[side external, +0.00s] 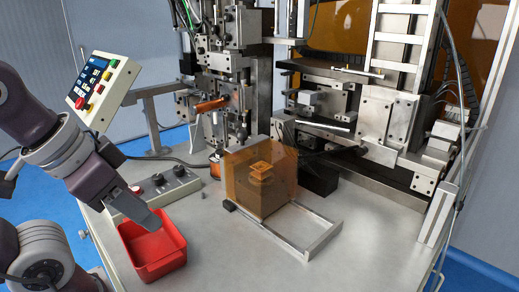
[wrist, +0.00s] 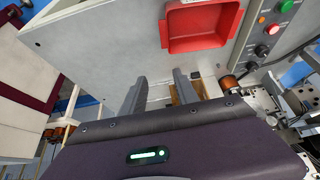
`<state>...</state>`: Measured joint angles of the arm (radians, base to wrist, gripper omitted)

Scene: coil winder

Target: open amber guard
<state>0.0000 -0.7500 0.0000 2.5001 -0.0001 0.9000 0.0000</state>
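The amber guard (side external: 244,187), a see-through orange box-like cover, stands on the table at the end of a metal rail frame (side external: 305,232). An orange coil-like part shows through it. My gripper (side external: 151,220) is left of the guard and points down over the red bin's area, clear of the guard. In the wrist view my gripper (wrist: 158,88) has its two grey fingers apart with nothing between them. A small amber patch shows by the right finger there; I cannot tell if it is the guard.
A red bin (side external: 147,262) sits at the table's front left; it also shows in the wrist view (wrist: 200,27). A button box (side external: 152,192) is behind it. The winding machine (side external: 222,100) stands at the back. The table's front right is clear.

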